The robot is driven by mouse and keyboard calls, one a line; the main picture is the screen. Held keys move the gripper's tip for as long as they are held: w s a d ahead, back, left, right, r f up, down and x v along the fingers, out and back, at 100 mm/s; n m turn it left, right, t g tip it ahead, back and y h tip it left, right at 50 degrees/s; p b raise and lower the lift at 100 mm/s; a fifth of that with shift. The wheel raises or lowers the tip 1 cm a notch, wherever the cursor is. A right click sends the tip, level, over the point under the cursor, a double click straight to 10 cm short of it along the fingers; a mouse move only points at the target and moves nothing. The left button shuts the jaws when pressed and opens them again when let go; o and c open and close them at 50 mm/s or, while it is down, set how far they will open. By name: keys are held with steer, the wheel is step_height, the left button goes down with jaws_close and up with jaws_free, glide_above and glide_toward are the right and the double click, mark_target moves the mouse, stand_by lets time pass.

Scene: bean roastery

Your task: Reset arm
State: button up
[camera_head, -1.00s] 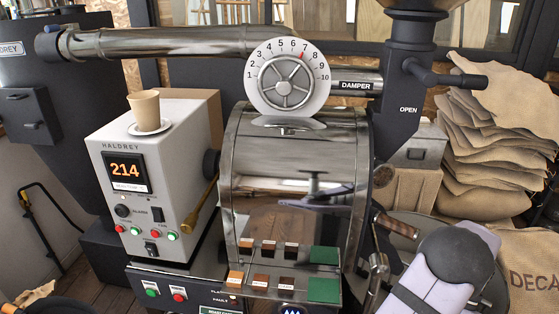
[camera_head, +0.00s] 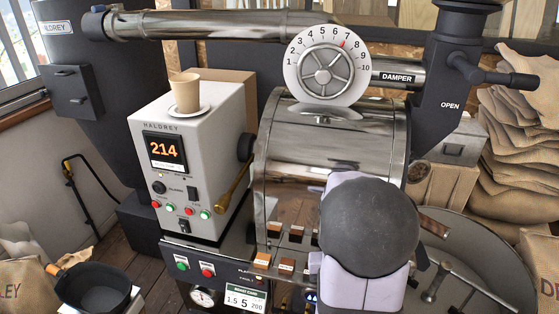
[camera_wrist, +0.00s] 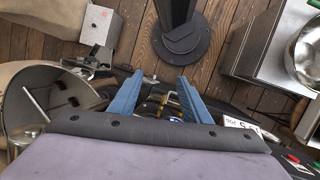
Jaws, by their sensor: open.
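My arm shows in the head view as a dark round joint (camera_head: 368,228) with pale lilac links, in front of the roaster drum (camera_head: 325,150). My gripper (camera_wrist: 157,86) shows in the wrist view as two blue fingers, spread apart with nothing between them. The fingertips point toward the plank floor, above the dark front of the machine. In the head view the gripper itself is hidden or out of the picture.
The control box (camera_head: 190,165) reads 214 and carries a paper cup (camera_head: 186,95) on a saucer. The damper dial (camera_head: 326,66) is above the drum. A round cooling tray (camera_head: 480,262) is at right, stacked sacks (camera_head: 515,140) behind it. A black pan (camera_head: 95,288) is lower left.

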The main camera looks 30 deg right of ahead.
steer(key=w+a+n+t, duration=0.2)
steer(key=a+n, duration=0.1)
steer(key=a, duration=0.6)
steer(key=w+a+f+n+t, duration=0.1)
steer(key=a+n, duration=0.3)
steer(key=a, duration=0.6)
steer(key=shift+w+a+f+t, duration=0.2)
steer(key=shift+w+t, duration=0.2)
steer(key=shift+w, duration=0.2)
